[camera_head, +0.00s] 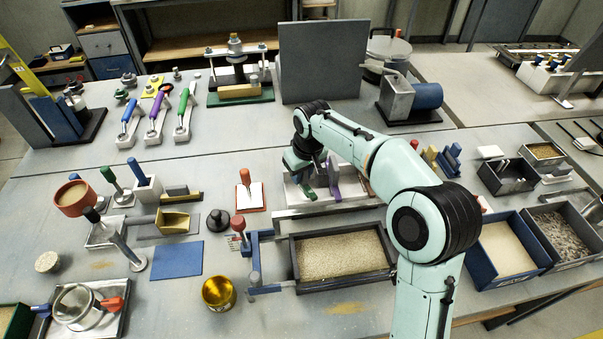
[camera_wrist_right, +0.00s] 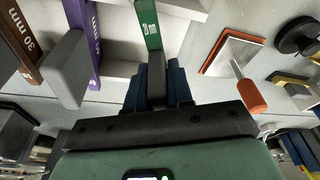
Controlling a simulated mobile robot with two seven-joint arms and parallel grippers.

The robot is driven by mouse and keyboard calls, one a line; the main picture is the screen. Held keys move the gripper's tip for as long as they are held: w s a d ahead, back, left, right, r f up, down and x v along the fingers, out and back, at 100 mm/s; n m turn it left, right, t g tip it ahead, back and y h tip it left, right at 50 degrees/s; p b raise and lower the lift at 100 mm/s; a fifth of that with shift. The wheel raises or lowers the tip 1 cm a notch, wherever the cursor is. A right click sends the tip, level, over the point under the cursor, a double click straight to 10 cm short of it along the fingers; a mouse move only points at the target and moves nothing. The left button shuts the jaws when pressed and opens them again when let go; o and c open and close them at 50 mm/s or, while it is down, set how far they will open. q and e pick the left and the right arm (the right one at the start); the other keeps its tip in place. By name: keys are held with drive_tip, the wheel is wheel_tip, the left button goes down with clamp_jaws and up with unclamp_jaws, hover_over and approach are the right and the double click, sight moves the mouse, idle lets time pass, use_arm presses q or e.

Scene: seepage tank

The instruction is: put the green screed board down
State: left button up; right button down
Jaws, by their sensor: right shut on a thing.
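The green screed board (camera_wrist_right: 148,25) is a narrow strip with a millimetre label and a grey grip. My right gripper (camera_wrist_right: 155,78) is shut on its grey grip, between dark blue fingers. In the head view the right gripper (camera_head: 302,172) points down over a white tray (camera_head: 352,200), and the green board (camera_head: 308,191) shows below it. Whether the board touches the tray floor I cannot tell. A purple board (camera_wrist_right: 84,30) stands beside it, and a brown board marked 30 mm (camera_wrist_right: 22,45) lies beyond the purple one. My left gripper is out of view.
A red-edged float with a red handle (camera_wrist_right: 248,92) lies close to the tray; it also shows in the head view (camera_head: 250,197). A sand-filled box (camera_head: 343,255) stands in front of the tray. A grey upright panel (camera_head: 320,63) rises behind. A blue mat (camera_head: 177,259) lies front left.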

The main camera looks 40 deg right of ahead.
sight(307, 187)
drive_tip(key=shift+f+b, duration=0.3)
drive_tip(key=shift+f, duration=0.25)
drive_tip(key=c, duration=1)
unclamp_jaws()
drive_tip(key=shift+r, duration=0.3)
drive_tip(key=p+v, duration=0.2)
drive_tip(key=v, duration=1)
drive_tip(key=shift+r+p, duration=0.35)
